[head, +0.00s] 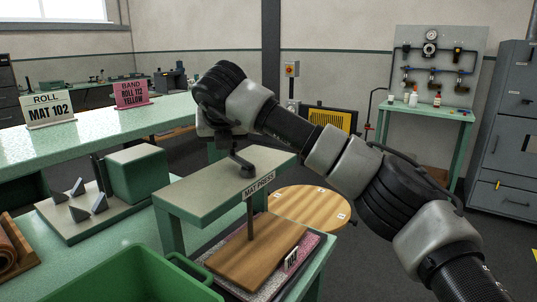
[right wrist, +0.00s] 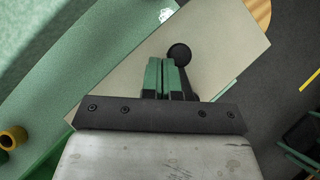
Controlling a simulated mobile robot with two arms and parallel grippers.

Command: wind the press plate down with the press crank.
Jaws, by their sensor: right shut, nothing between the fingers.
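The mat press stands on the green bench in the head view, with a pale top beam (head: 205,190) labelled MAT PRESS. The black press crank (head: 240,166) sits on the beam; its round knob (right wrist: 179,53) shows in the right wrist view. A thin spindle (head: 250,218) runs from the beam down to the wooden press plate (head: 245,262), below which a speckled pink and grey edge shows. My right gripper (right wrist: 165,64) is shut and empty over the beam, its fingertips close beside the knob; contact cannot be told. My left gripper is out of view.
A green box (head: 137,176) and a fixture with grey wedges (head: 90,197) stand left of the press. A green bin (head: 160,280) is in front. A round wooden top (head: 312,207) lies behind right. Signs (head: 48,110) stand on the long table.

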